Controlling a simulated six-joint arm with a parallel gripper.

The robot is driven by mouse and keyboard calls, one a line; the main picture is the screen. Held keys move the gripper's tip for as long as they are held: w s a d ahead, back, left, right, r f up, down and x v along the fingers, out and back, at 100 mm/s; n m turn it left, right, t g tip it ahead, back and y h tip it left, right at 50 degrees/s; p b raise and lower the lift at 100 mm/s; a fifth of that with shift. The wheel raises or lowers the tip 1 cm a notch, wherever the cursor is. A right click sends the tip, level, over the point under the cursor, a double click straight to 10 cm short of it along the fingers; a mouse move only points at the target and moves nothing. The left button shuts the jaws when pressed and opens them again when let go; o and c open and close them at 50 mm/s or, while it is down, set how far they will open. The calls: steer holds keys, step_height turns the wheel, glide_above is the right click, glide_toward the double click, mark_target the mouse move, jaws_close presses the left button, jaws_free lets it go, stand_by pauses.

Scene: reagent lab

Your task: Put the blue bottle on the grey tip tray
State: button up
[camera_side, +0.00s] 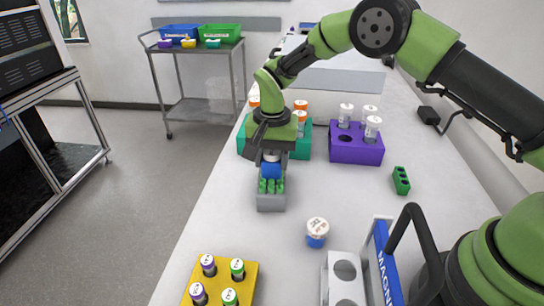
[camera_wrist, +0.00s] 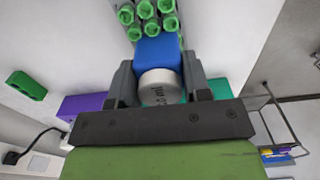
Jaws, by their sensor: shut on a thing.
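The blue bottle (camera_side: 271,169) is upright between the jaws of my gripper (camera_side: 271,155), which points down and is shut on it. In the wrist view, my gripper (camera_wrist: 160,88) has a finger on each side of the bottle's white cap (camera_wrist: 160,86), and the blue body (camera_wrist: 158,50) shows beyond. The grey tip tray (camera_side: 271,203) holds several green tips (camera_wrist: 148,14). The bottle is at the tray's far end in the side view; I cannot tell whether its base touches the tray.
A green rack (camera_side: 304,150) and a purple rack (camera_side: 356,155) with bottles stand behind. A white-capped bottle with blue (camera_side: 317,233), a yellow rack (camera_side: 243,279), a white holder (camera_side: 343,285) and a small green block (camera_side: 401,181) stand nearer or right.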

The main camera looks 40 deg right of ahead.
steer(key=shift+f, duration=0.1)
steer(key=o, duration=0.9)
